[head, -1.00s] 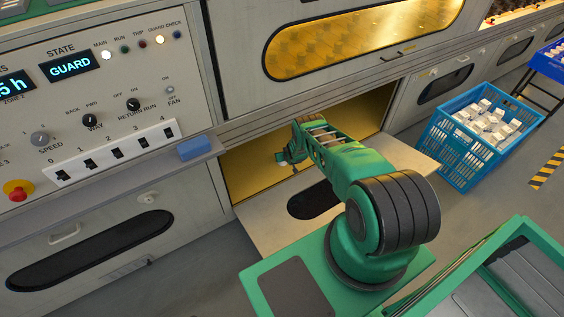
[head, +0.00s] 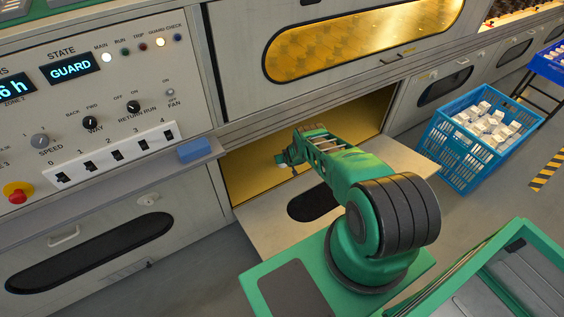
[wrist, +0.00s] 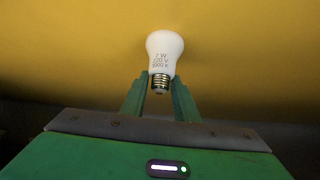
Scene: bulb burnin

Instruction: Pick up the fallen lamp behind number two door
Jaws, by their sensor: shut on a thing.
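The lamp (wrist: 164,50) is a white bulb with printed marks and a metal screw base, seen in the wrist view. My gripper (wrist: 160,85) is shut on it near the screw base, with the glass pointing away from my palm. In the head view my arm reaches through the open lower door (head: 270,215) into the yellow-lit opening (head: 250,170). The door is folded down and has a dark oval window.
A control panel (head: 110,95) with a GUARD display stands at left, above a shelf with a blue block (head: 194,150). A blue crate (head: 462,160) of small white boxes stands on the floor at right. A green tray (head: 440,285) is at lower right.

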